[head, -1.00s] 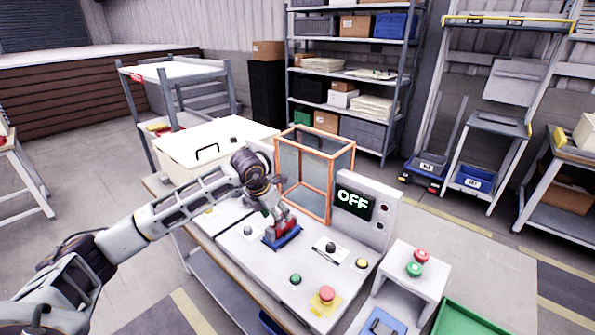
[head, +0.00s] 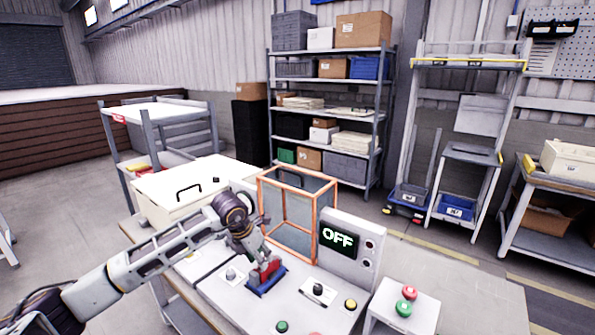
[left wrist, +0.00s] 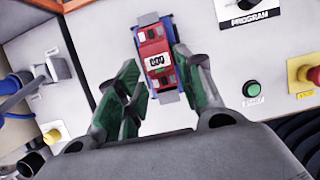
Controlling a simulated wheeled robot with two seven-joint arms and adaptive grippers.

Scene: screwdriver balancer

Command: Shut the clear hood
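The clear hood (head: 298,212), a see-through box with an orange frame, stands on the back of the light grey bench in the head view. I cannot tell whether any side of it is open. Part of an orange bar shows at the top left of the left wrist view. My left gripper (head: 262,262) is in front of the hood, apart from it, at a red block (head: 267,270) in a blue holder. In the left wrist view the green fingers of my left gripper (left wrist: 157,60) are spread either side of the red block (left wrist: 154,48). My right gripper is not in view.
A grey panel with an "OFF" display (head: 338,238) stands right of the hood. A cream box (head: 185,190) with a black handle sits left of it. Several knobs, a green button (left wrist: 251,89) and a red emergency button (left wrist: 311,74) are on the bench top.

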